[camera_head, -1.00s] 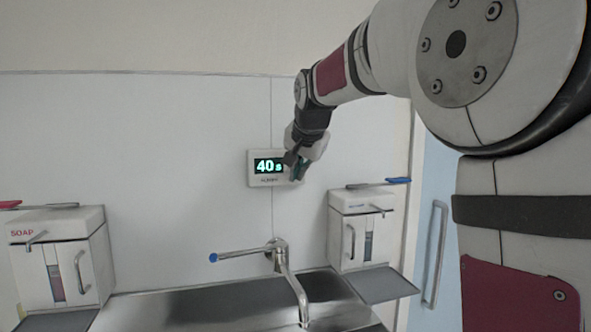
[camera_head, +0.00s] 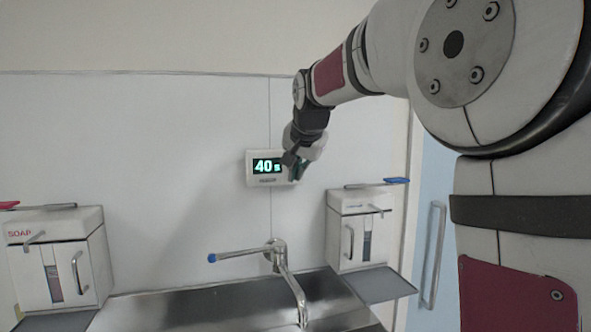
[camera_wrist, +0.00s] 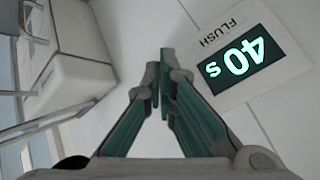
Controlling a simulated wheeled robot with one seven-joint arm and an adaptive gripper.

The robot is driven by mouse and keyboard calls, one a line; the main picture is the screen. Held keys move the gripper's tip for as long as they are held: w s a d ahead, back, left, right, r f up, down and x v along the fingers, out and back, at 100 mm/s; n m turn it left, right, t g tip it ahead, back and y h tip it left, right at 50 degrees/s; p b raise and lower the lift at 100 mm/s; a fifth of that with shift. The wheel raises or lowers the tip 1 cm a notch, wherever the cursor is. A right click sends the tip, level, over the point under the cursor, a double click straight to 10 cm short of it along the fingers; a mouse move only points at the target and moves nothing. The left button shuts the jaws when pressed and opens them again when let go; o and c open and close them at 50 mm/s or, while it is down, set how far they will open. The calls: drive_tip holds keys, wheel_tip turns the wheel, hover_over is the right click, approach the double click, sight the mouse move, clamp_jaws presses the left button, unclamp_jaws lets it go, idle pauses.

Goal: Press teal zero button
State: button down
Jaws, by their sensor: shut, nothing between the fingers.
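A white wall panel (camera_head: 250,179) carries a dark display (camera_head: 266,166) reading "40 s" in pale green digits. In the wrist view the same panel (camera_wrist: 255,97) and display (camera_wrist: 240,60) appear rotated, with the word FLUSH beside them. My gripper (camera_head: 297,170) is at the panel's right edge in the head view, covering part of it. In the wrist view my gripper (camera_wrist: 160,78) has its teal-sided fingers together and empty, beside the panel over plain wall. I cannot make out a teal zero button; it may be hidden behind the gripper.
Below are a steel sink (camera_head: 215,305) and a tap (camera_head: 286,275) with a blue-tipped lever. A soap dispenser (camera_head: 95,250) is at left and another dispenser (camera_head: 342,215) is right of the tap, below my gripper. The wall left of the panel is clear.

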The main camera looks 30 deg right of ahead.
drive_tip(key=shift+w, duration=0.15)
drive_tip(key=shift+w, duration=0.3)
drive_tip(key=shift+w+d, duration=0.2)
drive_tip(key=shift+w, duration=0.2)
idle(0.7)
drive_tip(key=shift+s, duration=0.1)
drive_tip(key=shift+s+a, duration=0.2)
drive_tip(key=shift+s, duration=0.55)
drive_tip(key=shift+s+a+p, duration=0.15)
drive_tip(key=shift+s+a, duration=0.1)
drive_tip(key=shift+s, duration=1)
drive_tip(key=shift+s+a+p, duration=0.15)
drive_tip(key=shift+s+a, duration=0.1)
drive_tip(key=shift+s, duration=0.95)
